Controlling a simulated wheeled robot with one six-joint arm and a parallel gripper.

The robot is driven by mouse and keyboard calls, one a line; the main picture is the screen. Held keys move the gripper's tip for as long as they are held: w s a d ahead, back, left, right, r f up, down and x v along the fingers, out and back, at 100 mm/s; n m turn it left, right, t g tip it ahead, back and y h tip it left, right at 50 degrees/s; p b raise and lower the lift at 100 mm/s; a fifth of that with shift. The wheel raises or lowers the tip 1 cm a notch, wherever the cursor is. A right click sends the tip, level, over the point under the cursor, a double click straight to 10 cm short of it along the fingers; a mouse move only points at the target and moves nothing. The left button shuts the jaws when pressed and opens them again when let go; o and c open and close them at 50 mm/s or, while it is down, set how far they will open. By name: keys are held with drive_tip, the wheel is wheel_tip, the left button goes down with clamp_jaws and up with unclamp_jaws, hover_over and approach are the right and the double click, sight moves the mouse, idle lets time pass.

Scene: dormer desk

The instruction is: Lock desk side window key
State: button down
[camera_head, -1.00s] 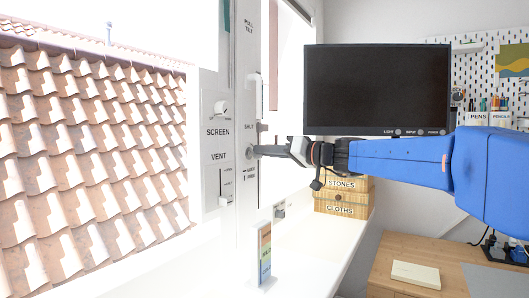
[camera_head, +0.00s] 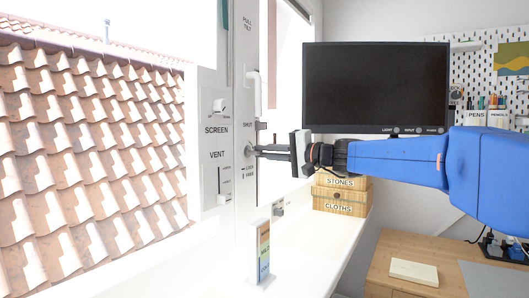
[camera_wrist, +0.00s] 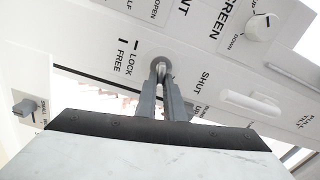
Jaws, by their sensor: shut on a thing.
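The window key (camera_wrist: 160,66) is a small round grey piece set in the white window frame, beside the printed words LOCK and FREE. In the head view the key's round base (camera_head: 249,149) shows on the frame post below the word SHUT. My gripper (camera_wrist: 161,88) points straight at the frame, and its two grey fingers are shut on the key. In the head view my gripper (camera_head: 262,151) reaches in from the right. The fingers hide part of the key, so I cannot tell exactly which mark it points to.
The SCREEN knob (camera_wrist: 258,27) and a white handle (camera_wrist: 250,103) are on the frame near the key. A VENT slider (camera_head: 225,186) sits to the left. A coloured card (camera_head: 263,252) stands on the sill below. A monitor (camera_head: 376,88) is behind my arm.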

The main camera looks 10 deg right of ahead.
drive_tip(key=shift+f+m, duration=0.15)
drive_tip(key=shift+m, duration=1.05)
drive_tip(key=c, duration=1.9)
unclamp_jaws()
drive_tip(key=shift+o, duration=0.2)
drive_tip(key=shift+d, duration=0.15)
drive_tip(key=v, duration=1.7)
drive_tip(key=shift+s+f, duration=0.15)
